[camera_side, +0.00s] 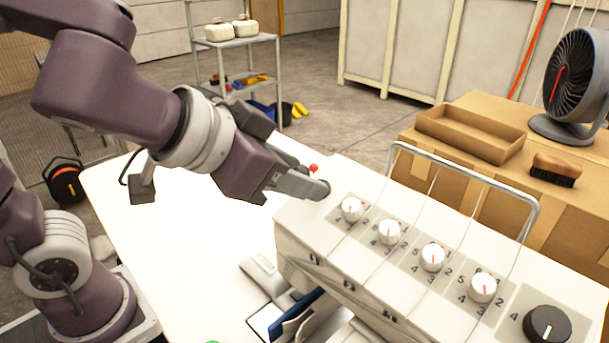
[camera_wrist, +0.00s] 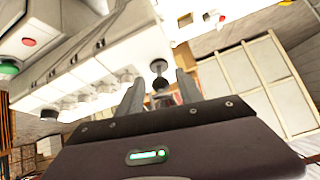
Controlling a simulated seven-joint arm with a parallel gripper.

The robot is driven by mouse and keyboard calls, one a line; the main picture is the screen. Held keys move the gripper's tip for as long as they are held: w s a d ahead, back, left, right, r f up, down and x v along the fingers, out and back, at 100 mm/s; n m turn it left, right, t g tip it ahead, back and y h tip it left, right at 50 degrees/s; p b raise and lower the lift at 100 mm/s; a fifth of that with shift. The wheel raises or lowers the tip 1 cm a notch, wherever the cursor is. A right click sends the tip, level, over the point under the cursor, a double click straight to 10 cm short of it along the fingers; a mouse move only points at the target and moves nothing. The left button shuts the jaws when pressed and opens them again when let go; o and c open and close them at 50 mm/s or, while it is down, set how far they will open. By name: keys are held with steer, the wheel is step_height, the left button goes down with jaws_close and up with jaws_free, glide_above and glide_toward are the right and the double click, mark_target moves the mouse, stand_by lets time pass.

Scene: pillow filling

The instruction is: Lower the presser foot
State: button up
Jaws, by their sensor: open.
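The white sewing machine (camera_side: 350,265) has a row of white tension dials and a black dial (camera_side: 547,325) along its top. It also shows tilted in the wrist view (camera_wrist: 125,50). My gripper (camera_side: 315,187) is at the machine's left end, near its top edge. In the wrist view my gripper (camera_wrist: 160,88) has its fingers apart. A dark round knob on a short stem (camera_wrist: 159,68) shows between and just beyond the fingertips; I cannot tell whether they touch it. The presser foot itself is not clearly visible.
A wire thread stand (camera_side: 470,172) rises behind the dials. A small red ball (camera_side: 313,168) shows just behind my gripper. A cardboard tray (camera_side: 470,133), brush (camera_side: 555,170) and fan (camera_side: 575,85) sit on boxes at right. The white table (camera_side: 180,230) is mostly clear left of the machine.

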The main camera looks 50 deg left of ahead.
steer(key=v, duration=0.5)
steer(key=s+a+f+n+g, duration=0.2)
steer(key=s+a+f+g, duration=0.2)
steer(key=a, duration=0.7)
steer(key=s+f, duration=0.2)
steer(key=s, duration=0.2)
steer(key=shift+s+a+f+g, duration=0.15)
steer(key=shift+s+f+g, duration=0.15)
